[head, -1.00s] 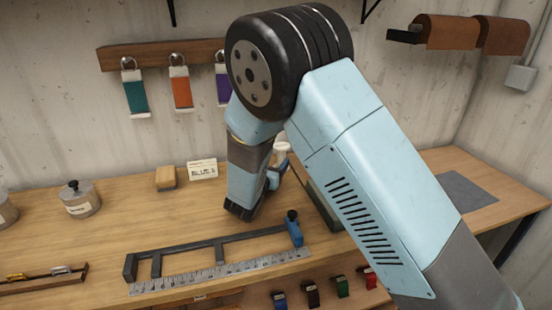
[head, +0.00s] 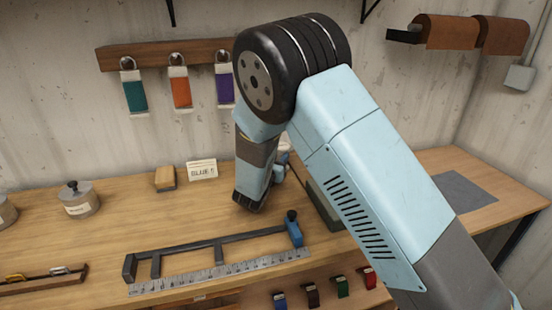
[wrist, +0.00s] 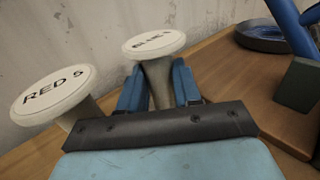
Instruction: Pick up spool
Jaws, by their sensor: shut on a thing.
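A pale spool with a round, flat top (wrist: 153,43) stands between the blue fingers of my gripper (wrist: 160,82) in the wrist view. The lettering on its top is too slanted to read surely. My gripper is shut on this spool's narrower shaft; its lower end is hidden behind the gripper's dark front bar. A second pale spool marked "RED 5" (wrist: 52,92) stands to the left, outside the fingers. In the head view, my arm covers most of the gripper and the spools.
A dark round dish (wrist: 268,36) and a dark green block (wrist: 298,84) are at the right in the wrist view. On the bench, a metal ruler (head: 222,272), a glue card (head: 202,170) and a lidded jar (head: 80,200) show.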

